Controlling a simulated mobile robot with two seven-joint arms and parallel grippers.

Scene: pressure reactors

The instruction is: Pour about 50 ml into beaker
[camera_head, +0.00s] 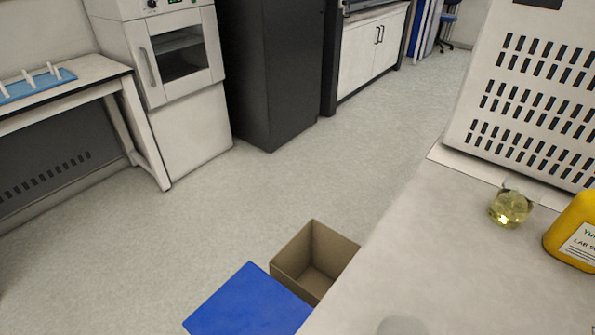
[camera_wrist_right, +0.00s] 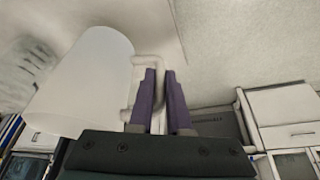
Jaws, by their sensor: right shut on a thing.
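My right gripper (camera_wrist_right: 160,73) shows in the right wrist view, its two purple fingers closed on the handle of a plain white cup-like vessel (camera_wrist_right: 82,82). The vessel's body is to the left of the fingers; I cannot see what is inside it. In the head view a small round glass vessel (camera_head: 510,208) with clear yellow liquid stands on the light grey bench at right. I cannot tell whether it is the beaker. A pale rounded shape (camera_head: 402,326) is cut off at the head view's bottom edge; I cannot tell what it is. My left gripper is in neither view.
A yellow labelled bottle (camera_head: 574,238) stands right of the glass vessel. A vented white machine (camera_head: 535,85) is behind them on the bench (camera_head: 440,255). An open cardboard box (camera_head: 312,262) and a blue panel (camera_head: 250,302) are beside the bench.

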